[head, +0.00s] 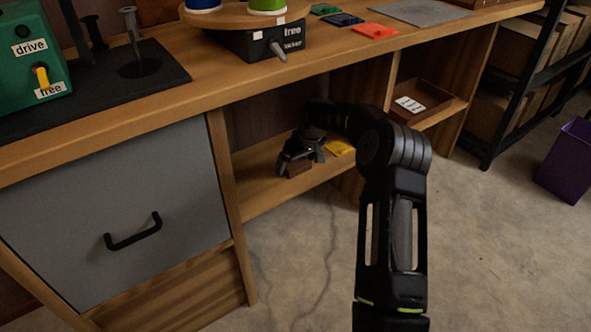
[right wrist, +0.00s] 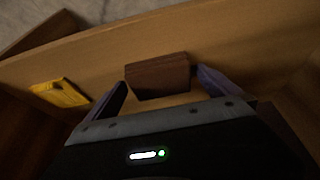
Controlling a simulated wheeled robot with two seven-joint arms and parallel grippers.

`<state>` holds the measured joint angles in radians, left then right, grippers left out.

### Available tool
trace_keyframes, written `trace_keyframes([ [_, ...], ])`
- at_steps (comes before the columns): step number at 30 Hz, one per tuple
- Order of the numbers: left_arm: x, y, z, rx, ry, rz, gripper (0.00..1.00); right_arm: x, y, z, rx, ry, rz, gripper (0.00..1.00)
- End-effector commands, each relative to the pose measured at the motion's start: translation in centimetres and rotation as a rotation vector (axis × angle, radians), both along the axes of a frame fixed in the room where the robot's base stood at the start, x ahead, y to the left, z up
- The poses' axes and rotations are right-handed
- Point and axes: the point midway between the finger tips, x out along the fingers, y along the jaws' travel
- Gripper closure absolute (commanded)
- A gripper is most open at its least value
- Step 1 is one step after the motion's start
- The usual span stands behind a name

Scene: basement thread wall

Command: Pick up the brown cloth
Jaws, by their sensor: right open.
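The brown cloth (head: 298,168) is a small folded block on the wooden shelf under the bench. It also shows in the right wrist view (right wrist: 157,74). My right gripper (head: 291,164) reaches into the shelf opening and is open at the cloth. In the right wrist view, its two fingers (right wrist: 161,92) stand apart, one to each side of the cloth. I cannot tell whether the fingers touch it. My left gripper is not in view.
A yellow cloth (head: 339,147) lies on the same shelf, and shows in the wrist view (right wrist: 60,93). A wooden upright divides the shelf from a compartment with a brown tray (head: 421,95). The benchtop (head: 330,48) overhangs the opening. A grey drawer front (head: 120,205) is at left.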

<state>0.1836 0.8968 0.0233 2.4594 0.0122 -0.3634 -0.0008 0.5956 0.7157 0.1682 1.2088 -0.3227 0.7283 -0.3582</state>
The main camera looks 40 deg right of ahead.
Motion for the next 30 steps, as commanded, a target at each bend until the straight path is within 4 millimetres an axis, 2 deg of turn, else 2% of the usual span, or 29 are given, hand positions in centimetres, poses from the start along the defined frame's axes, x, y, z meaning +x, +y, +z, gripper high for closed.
trace_keyframes([
  [16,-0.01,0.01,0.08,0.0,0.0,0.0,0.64,-0.01,-0.01,0.14,0.0,0.0,0.0,0.01],
  [30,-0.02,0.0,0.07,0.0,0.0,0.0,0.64,-0.01,0.0,0.14,0.0,0.0,0.0,0.39],
])
